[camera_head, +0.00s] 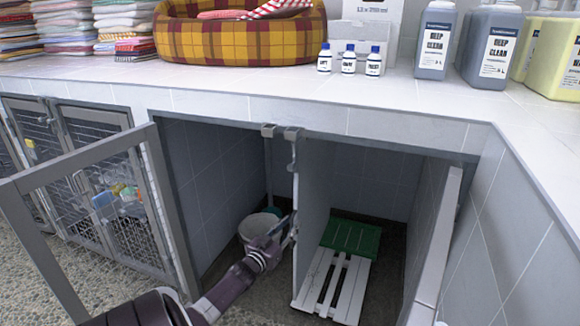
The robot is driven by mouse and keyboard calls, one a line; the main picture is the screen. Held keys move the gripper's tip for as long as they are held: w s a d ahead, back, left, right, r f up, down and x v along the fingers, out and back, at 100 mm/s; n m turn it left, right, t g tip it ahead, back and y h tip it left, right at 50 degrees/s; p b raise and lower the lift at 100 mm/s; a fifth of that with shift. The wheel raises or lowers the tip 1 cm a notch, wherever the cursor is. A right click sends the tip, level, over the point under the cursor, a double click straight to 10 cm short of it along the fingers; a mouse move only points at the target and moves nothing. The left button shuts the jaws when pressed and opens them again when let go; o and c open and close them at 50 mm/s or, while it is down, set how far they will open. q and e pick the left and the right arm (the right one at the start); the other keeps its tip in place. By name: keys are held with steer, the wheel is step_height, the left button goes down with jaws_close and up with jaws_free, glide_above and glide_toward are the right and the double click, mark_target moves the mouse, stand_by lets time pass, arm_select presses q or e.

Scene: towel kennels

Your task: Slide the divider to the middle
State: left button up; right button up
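The divider (313,195) is a grey upright panel inside the open kennel. Its pale front edge faces me, and metal fittings sit at its top by the kennel's upper edge. It stands near the middle of the opening, with floor on both sides. My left gripper (286,234) comes in from the lower left and is at the divider's front edge, about halfway up. It appears to touch the edge or a fitting there. The fingers are small and partly hidden, so their grip is unclear. My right gripper is not in view.
A white bucket (256,224) stands left of the divider, behind my arm. A white slatted platform (346,290) and a green one (350,237) lie right of it. An open mesh door (100,150) is at left. Bottles (435,40) and a plaid bed (240,38) stand on the counter.

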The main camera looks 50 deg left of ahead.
arm_select(q)
steer(key=shift+d, duration=0.15)
steer(key=v, duration=1.2)
stand_by(0.4)
